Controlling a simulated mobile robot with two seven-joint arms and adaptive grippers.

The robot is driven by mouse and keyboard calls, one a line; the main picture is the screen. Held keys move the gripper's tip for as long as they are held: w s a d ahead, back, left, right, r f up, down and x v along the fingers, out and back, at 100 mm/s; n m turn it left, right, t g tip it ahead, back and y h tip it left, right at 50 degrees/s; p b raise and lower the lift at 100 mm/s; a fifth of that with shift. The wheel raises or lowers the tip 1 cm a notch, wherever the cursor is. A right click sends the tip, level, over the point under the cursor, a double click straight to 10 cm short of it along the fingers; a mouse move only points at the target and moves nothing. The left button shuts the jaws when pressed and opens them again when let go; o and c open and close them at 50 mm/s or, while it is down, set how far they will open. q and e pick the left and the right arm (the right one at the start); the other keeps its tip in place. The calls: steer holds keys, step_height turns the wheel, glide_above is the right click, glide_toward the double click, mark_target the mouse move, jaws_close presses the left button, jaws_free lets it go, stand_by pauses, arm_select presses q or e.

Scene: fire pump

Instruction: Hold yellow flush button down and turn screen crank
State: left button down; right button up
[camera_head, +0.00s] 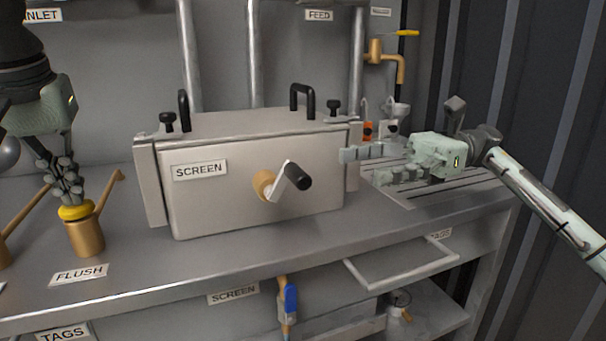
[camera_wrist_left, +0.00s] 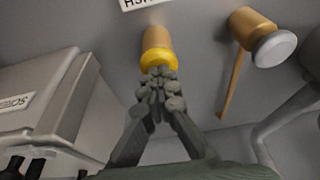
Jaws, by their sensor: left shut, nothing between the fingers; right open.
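The yellow flush button (camera_head: 76,211) tops a brass cylinder (camera_head: 86,238) behind the FLUSH label. My left gripper (camera_head: 70,197) is shut and points down, its fingertips at the top of the button; I cannot tell whether the button is pressed in. The left wrist view also shows the fingertips (camera_wrist_left: 158,80) against the yellow button (camera_wrist_left: 157,60). The screen crank (camera_head: 285,180), with a black knob and brass hub, is on the front of the grey SCREEN box (camera_head: 225,205). My right gripper (camera_head: 365,164) is open and empty, to the right of the box, apart from the crank.
Black handles (camera_head: 303,97) and knobs stand on the box top. A brass tap (camera_head: 385,58) is on the back wall. Another brass fitting (camera_wrist_left: 245,45) stands beside the flush cylinder. A tray (camera_head: 400,266) juts from the bench front. The space before the crank is clear.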

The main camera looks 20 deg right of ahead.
mark_target(301, 169)
steer(key=a, duration=1)
steer(key=shift+a, duration=0.4)
steer(key=shift+c, duration=0.6)
